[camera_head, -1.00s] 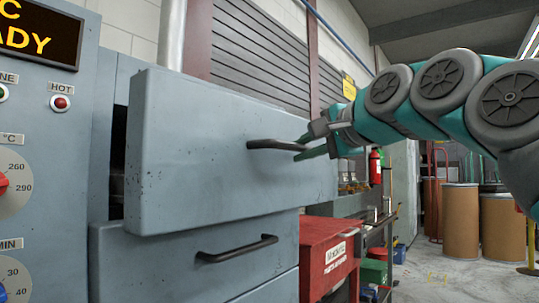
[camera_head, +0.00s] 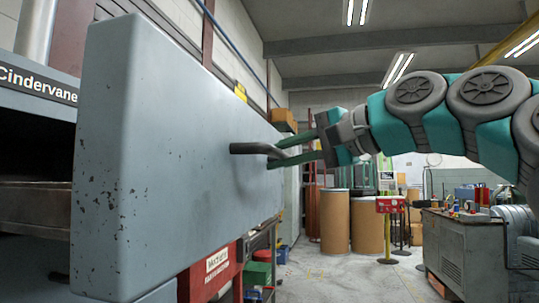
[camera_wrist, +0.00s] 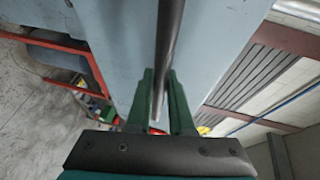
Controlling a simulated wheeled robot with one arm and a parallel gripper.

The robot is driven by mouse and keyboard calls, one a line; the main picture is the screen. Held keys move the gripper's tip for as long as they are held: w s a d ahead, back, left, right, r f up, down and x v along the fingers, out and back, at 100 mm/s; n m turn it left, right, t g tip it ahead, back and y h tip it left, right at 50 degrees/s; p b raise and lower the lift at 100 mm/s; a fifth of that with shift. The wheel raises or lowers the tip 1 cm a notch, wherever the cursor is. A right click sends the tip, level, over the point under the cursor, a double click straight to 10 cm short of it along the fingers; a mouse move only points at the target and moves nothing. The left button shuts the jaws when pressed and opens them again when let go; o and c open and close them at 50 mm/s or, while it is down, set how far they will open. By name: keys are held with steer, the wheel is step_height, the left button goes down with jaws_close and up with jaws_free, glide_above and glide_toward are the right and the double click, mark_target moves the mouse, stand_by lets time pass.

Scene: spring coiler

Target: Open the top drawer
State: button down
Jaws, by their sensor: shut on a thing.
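The top drawer (camera_head: 170,150) has a worn blue-grey front that fills the left and middle of the head view. It stands out from the machine body. Its dark bar handle (camera_head: 250,148) sticks out from the front. My gripper (camera_head: 278,158) is shut on the handle near its right end. In the wrist view the handle (camera_wrist: 170,45) runs between the two green fingers of my gripper (camera_wrist: 162,95), with the drawer front (camera_wrist: 215,35) behind it. The lower drawer is hidden in the head view.
A dark opening (camera_head: 35,150) shows in the machine left of the drawer front. A red cabinet (camera_head: 208,282) stands below at the right. Brown drums (camera_head: 335,220) and a grey workbench (camera_head: 465,250) stand farther back. The floor (camera_head: 330,275) between them is mostly clear.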

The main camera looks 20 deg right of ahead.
steer(key=c, duration=0.8)
jaws_free()
steer(key=shift+d, duration=0.1)
steer(key=v, duration=0.7)
steer(key=shift+s, duration=0.35)
steer(key=shift+d, duration=0.15)
